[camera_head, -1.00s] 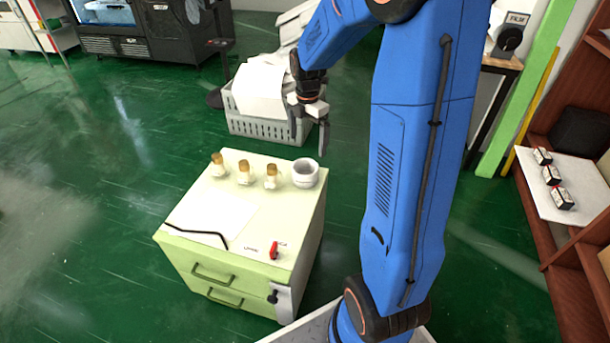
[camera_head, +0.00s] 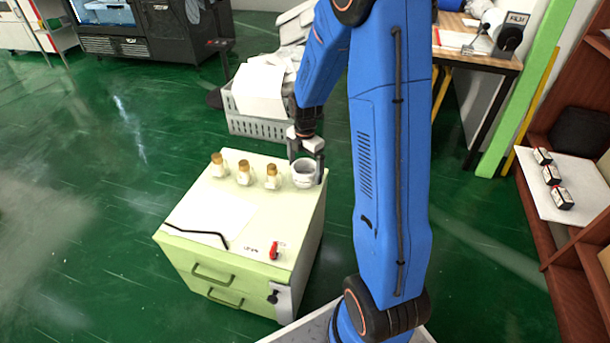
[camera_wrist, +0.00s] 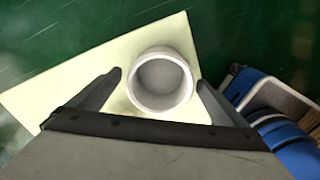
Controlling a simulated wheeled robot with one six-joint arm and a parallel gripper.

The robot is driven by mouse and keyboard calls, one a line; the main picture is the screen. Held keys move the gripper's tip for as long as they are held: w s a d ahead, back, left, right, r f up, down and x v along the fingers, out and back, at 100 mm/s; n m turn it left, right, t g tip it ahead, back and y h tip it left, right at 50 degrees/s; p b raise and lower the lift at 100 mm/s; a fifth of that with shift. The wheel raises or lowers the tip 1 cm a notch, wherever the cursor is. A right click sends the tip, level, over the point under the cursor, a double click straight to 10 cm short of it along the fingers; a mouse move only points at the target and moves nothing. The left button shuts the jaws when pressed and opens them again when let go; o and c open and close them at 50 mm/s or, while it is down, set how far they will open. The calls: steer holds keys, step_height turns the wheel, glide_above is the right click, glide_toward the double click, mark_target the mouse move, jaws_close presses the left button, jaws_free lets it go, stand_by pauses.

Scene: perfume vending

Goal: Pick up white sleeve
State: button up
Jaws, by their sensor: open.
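The white sleeve (camera_head: 303,173) is a short, hollow white cylinder standing upright at the back right corner of the pale green cabinet top. In the wrist view the white sleeve (camera_wrist: 161,82) shows from above, open at the top, between the two dark fingers. My gripper (camera_head: 306,160) is at the sleeve in the head view, with its fingers pointing down. In the wrist view my gripper (camera_wrist: 160,80) is open, one finger on either side of the sleeve, with gaps visible. I cannot tell exactly how far down the fingers reach.
Several small bottles with brown caps, such as this one (camera_head: 272,176), stand left of the sleeve on the green cabinet (camera_head: 240,262). A red item (camera_head: 274,250) lies near its front edge. A grey basket (camera_head: 262,125) stands behind on the green floor.

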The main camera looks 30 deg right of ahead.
steer(key=shift+f, duration=0.55)
steer(key=c, duration=1.1)
